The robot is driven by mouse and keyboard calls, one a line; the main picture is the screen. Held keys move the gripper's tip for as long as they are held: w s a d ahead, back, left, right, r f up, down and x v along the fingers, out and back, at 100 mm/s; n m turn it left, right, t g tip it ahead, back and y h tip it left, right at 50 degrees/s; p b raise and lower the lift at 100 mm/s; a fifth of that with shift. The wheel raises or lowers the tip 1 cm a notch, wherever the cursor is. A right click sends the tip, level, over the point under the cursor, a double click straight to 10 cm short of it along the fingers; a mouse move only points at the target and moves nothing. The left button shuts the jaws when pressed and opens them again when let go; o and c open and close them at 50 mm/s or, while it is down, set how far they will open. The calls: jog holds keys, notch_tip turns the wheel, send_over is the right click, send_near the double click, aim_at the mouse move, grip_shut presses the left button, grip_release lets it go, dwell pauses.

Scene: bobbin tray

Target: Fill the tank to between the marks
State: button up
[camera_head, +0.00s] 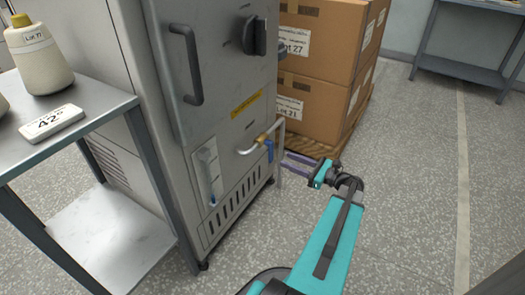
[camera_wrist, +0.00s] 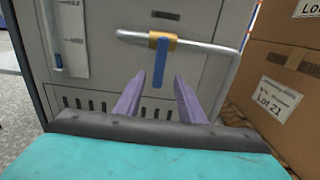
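The tank is a grey metal cabinet (camera_head: 215,110) with a sight gauge (camera_head: 208,172) low on its front. The gauge also shows in the wrist view (camera_wrist: 72,40), with blue at the bottom of its tube; its mark labels are too small to read. A bent pipe (camera_head: 248,151) carries a brass valve (camera_wrist: 162,41) with a blue lever (camera_wrist: 159,65) that hangs straight down. My gripper (camera_head: 287,161) is open and empty, its purple fingers (camera_wrist: 159,78) pointing at the valve. The lever appears between the fingertips in the wrist view; I cannot tell whether they touch it.
Stacked cardboard boxes (camera_head: 315,104) on a wooden pallet (camera_head: 343,141) stand close to the right of the cabinet. Floor (camera_head: 410,190) at right is clear.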

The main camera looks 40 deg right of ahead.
aim_at(269, 151)
jog(key=shift+b+x, duration=2.35)
jog(key=shift+x, duration=4.2)
jog(key=shift+c, duration=0.2)
grip_shut()
jog(key=shift+d+r, duration=0.1)
jog(key=shift+d, duration=0.05)
